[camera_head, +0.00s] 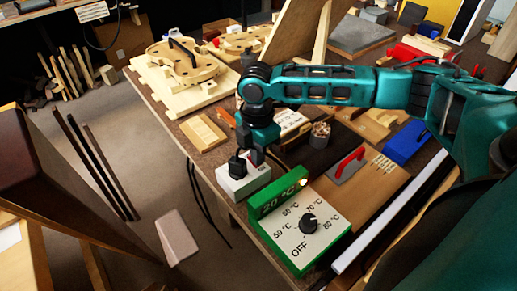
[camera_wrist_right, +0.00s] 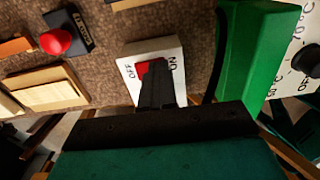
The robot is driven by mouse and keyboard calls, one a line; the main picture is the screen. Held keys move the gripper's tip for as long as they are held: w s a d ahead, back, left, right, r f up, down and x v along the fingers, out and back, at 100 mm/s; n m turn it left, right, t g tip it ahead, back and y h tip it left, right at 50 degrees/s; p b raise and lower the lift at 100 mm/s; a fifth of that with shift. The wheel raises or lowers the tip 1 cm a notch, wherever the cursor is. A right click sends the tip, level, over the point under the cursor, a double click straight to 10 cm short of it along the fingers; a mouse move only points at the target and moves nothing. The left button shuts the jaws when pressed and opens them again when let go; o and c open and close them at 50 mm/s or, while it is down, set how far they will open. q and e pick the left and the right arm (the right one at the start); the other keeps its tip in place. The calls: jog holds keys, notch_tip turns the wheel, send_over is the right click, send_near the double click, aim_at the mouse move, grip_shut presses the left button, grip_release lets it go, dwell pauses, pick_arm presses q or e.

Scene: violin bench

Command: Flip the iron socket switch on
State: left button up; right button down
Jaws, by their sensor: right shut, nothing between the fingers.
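The iron socket is a white box (camera_head: 236,188) at the near left edge of the bench. It also shows in the right wrist view (camera_wrist_right: 175,49), with OFF printed on the left and ON on the right. Its red switch (camera_wrist_right: 141,69) lies between these labels and is partly covered by my fingers. My right gripper (camera_head: 257,156) is just over the box, its fingers shut and empty. In the wrist view its black fingertips (camera_wrist_right: 157,66) overlap the red switch; whether they touch it, and which way the switch is tilted, I cannot tell. My left gripper is out of view.
A green control box (camera_head: 285,184) with a dial (camera_head: 309,223) and a 20 °C display stands close right of the socket. A red-handled tool (camera_head: 348,163) and a blue box (camera_head: 406,143) lie farther right. Violin parts (camera_head: 180,62) are at the back left.

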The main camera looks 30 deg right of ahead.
jog(key=shift+w+f+p, duration=0.15)
jog(key=shift+w+p, duration=0.15)
jog(key=shift+p, duration=0.15)
jog(key=shift+w+f, duration=0.1)
jog(key=shift+w, duration=0.2)
jog(key=shift+a+r+p, duration=0.1)
jog(key=shift+r+p, duration=0.3)
jog(key=shift+p, duration=0.1)
jog(key=shift+r+p, duration=0.4)
jog(key=shift+p, duration=0.2)
notch_tip(320, 180, up, 4)
jog(key=p, duration=0.5)
jog(key=shift+w, duration=0.1)
notch_tip(320, 180, up, 9)
jog(key=shift+b, duration=0.35)
